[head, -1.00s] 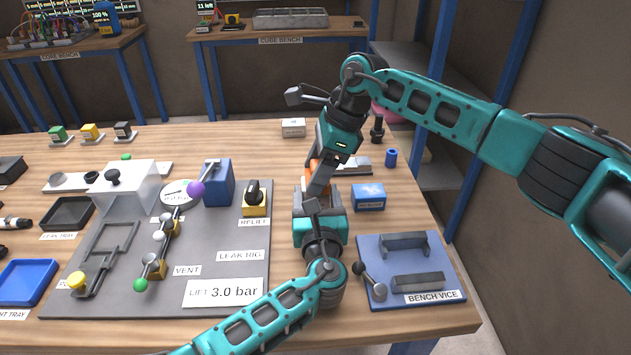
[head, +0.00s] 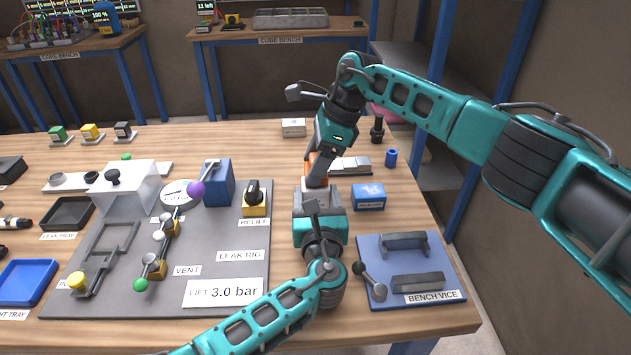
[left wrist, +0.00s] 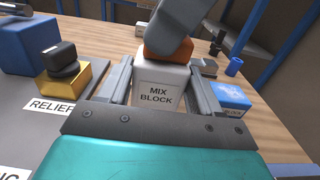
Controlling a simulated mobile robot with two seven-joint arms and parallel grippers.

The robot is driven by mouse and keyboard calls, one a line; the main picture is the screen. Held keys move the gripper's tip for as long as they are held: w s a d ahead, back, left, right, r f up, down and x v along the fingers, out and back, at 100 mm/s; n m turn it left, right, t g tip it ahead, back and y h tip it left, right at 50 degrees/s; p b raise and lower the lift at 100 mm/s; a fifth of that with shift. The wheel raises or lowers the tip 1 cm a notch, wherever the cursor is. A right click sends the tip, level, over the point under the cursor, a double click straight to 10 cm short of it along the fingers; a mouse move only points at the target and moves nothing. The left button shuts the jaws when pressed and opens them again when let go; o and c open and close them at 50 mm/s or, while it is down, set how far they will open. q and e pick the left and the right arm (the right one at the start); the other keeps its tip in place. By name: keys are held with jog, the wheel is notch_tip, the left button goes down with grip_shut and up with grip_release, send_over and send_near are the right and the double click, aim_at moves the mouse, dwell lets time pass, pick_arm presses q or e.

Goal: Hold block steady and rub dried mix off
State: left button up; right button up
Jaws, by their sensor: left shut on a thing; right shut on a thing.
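The white mix block (left wrist: 160,88), lettered MIX BLOCK, stands upright on the table in the left wrist view. My left gripper (head: 318,198) is shut on it, one finger along each side; it also shows in the left wrist view (left wrist: 158,95). In the head view the block is mostly hidden behind my grippers. My right gripper (head: 318,168) points down from above, shut on an orange-brown piece (left wrist: 168,48) that rests against the block's top. The piece shows orange in the head view (head: 312,165). I cannot make out dried mix on the block.
The grey leak rig board (head: 225,275) with levers lies to the left, its yellow relief part (head: 254,205) close by. A blue box (head: 368,197) stands just right of the block. The bench vice (head: 385,290) lies front right. A light box (head: 293,127) stands behind.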

jog(key=shift+w, duration=0.45)
jog(key=shift+f, duration=0.1)
dwell(0.4)
jog(key=shift+s, duration=2.25)
jog(key=shift+r, duration=1.2)
